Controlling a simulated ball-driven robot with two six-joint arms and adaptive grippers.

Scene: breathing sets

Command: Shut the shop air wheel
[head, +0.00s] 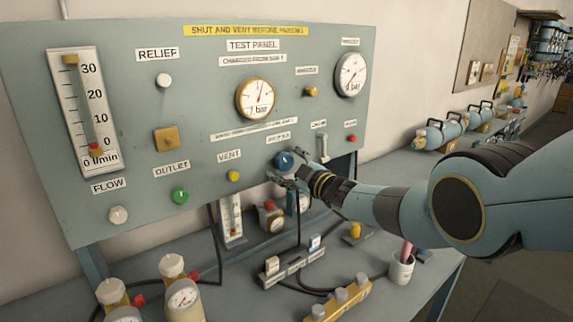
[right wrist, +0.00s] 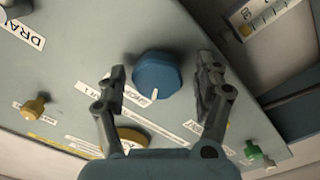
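The shop air wheel is a blue, many-sided knob (head: 284,160) on the lower middle of the grey-green test panel (head: 210,90), under a small label. In the right wrist view the blue knob (right wrist: 157,74) has a white pointer mark on its edge. My right gripper (head: 287,178) is at the knob. In the right wrist view its fingers (right wrist: 162,72) are spread, one on each side of the knob, with visible gaps. I cannot tell how deep they reach around it. My left gripper is not in view.
Near the wheel are a yellow vent knob (head: 233,176), a white lever (head: 322,147) and a red knob (head: 351,138). A brass-rimmed gauge (head: 256,98) sits above.

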